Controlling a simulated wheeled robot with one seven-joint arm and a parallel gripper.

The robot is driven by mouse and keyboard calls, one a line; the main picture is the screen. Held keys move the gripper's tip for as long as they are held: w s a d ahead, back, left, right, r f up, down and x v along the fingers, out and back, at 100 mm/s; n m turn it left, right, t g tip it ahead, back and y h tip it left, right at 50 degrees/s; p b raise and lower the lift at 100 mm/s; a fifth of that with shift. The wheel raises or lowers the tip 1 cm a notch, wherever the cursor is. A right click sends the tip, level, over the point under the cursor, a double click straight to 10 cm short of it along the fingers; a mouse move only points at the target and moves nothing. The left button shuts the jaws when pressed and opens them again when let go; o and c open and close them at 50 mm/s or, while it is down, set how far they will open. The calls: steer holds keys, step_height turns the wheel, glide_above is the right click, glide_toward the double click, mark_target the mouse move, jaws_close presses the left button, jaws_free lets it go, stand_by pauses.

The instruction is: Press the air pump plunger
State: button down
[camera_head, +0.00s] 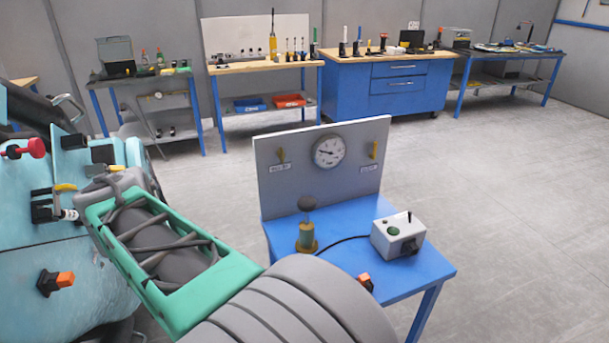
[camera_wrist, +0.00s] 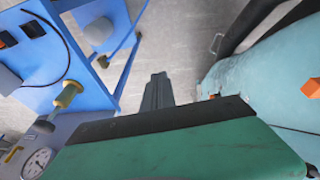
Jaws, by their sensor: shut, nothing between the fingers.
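The air pump (camera_head: 307,236) stands upright on the blue table, a small brass-coloured cylinder on a round base. Its plunger has a dark round knob (camera_head: 306,202), which sits above the cylinder. In the wrist view the pump (camera_wrist: 69,95) and its knob (camera_wrist: 43,125) are at the left. My gripper (camera_wrist: 157,80) shows in the wrist view as narrow dark fingers, closed together and empty. It is to the right of the pump in that view, apart from it, over the gap beside the table. In the head view I cannot make out the fingertips.
A grey panel with a round gauge (camera_head: 329,151) rises behind the pump. A control box (camera_head: 398,236) with a green button sits right of it, joined to a black cable. A teal vehicle body (camera_head: 40,285) stands at the left. Open floor (camera_head: 510,200) lies right.

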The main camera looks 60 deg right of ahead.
steer(key=d+r+m+g+p, duration=0.25)
steer(key=d+r+m, duration=0.25)
steer(key=d+r, duration=0.5)
step_height(320, 180, up, 7)
steer(key=m+g+p, duration=0.2)
steer(key=m+p, duration=0.6)
steer(key=m, duration=0.6)
glide_above(308, 199)
steer(key=w+a, duration=0.3)
steer(key=shift+s+f+t+y, duration=0.1)
steer(key=shift+s+t+y, duration=0.15)
steer(key=shift+y, duration=0.15)
steer(key=b+x, duration=0.3)
steer(key=x, duration=0.1)
steer(key=b+x, duration=0.3)
steer(key=x, duration=0.1)
steer(key=b+x, duration=0.4)
steer(key=x, duration=0.1)
steer(key=shift+w+a, duration=0.15)
steer(key=shift+w, duration=0.15)
steer(key=shift+f, duration=0.55)
